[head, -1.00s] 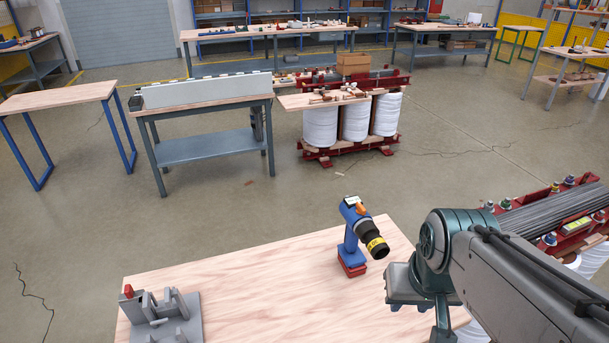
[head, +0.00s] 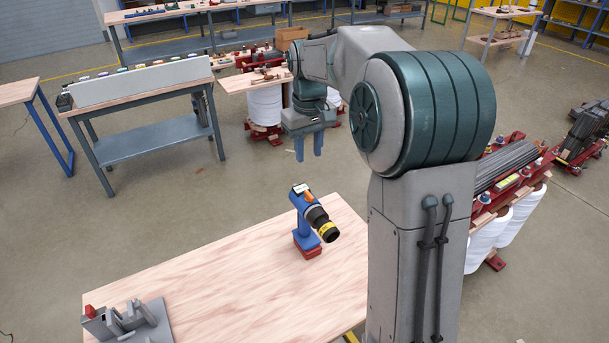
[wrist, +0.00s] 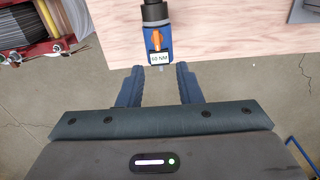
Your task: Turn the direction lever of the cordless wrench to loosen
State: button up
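The cordless wrench (head: 304,230) stands upright on the wooden table (head: 230,270), a blue body on a red base with a black and yellow nose. In the wrist view its blue rear end (wrist: 165,50) shows from above, with an orange lever (wrist: 157,40) and a small display reading about "60 NM". My gripper (head: 309,155) hangs with fingers down beyond the table's far edge, behind and above the wrench. In the wrist view its two blue fingers (wrist: 160,72) are apart with nothing between them. The wrench's rear end lies just ahead of the fingertips, apart from them.
A grey fixture (head: 130,322) with a red part sits at the table's near left. The table between it and the wrench is clear. A red-framed unit with white cylinders (head: 490,235) stands to the right. A grey bench (head: 150,145) stands behind left.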

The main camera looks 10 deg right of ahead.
aim_at(307, 190)
jog(key=w+f, duration=0.1)
jog(key=f, duration=0.3)
jog(key=f+p, duration=0.1)
jog(key=f, duration=0.4)
jog(key=w+f+p, duration=0.1)
jog(key=f, duration=0.4)
jog(key=shift+w+d, duration=0.1)
jog(key=shift+w, duration=0.2)
